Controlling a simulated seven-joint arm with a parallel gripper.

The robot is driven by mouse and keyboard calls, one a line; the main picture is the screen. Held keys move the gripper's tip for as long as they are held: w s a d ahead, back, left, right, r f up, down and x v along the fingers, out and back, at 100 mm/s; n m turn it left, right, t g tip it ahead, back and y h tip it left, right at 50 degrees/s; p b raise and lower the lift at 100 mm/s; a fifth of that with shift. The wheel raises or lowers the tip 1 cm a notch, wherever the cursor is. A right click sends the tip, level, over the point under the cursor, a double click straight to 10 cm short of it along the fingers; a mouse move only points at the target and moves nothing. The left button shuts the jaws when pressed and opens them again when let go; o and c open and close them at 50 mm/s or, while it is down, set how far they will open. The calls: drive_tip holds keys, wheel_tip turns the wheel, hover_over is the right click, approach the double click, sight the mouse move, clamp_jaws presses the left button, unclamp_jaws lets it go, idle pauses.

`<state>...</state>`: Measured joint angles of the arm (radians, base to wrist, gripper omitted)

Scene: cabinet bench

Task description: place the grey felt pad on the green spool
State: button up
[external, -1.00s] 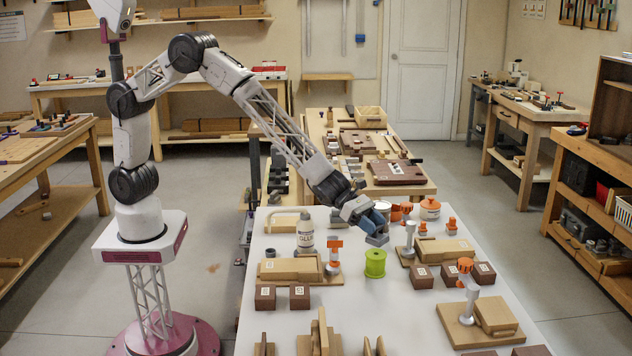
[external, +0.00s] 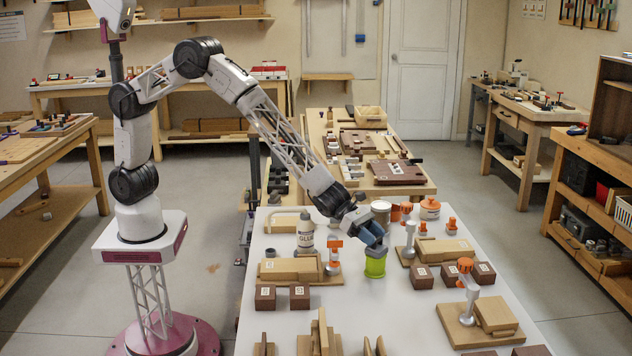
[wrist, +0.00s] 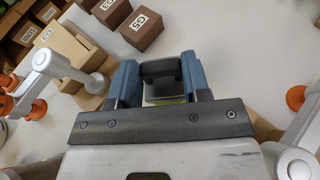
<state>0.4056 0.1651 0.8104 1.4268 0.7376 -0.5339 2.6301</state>
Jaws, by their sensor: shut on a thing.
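The green spool (external: 375,267) stands upright on the white table, and its upper part is covered from view. My gripper (external: 374,241) is directly above it, pointing down, with its blue fingers shut on the grey felt pad. In the wrist view the pad (wrist: 162,91) shows between the fingers of my gripper (wrist: 160,72), below a dark grey block-like part. A thin strip of the green spool (wrist: 168,101) shows just under the pad. The pad is at the spool's top; I cannot tell whether it rests on it or hangs slightly above.
A glue bottle (external: 306,231) and an orange-and-grey clamp (external: 334,257) stand left of the spool. Brown blocks (external: 422,276) and another clamp (external: 409,238) are to the right.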

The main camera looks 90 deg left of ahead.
drive_tip(key=shift+f, duration=0.1)
drive_tip(key=o, duration=0.9)
drive_tip(key=shift+r+v, duration=0.2)
drive_tip(key=shift+v, duration=0.8)
drive_tip(key=v, duration=1)
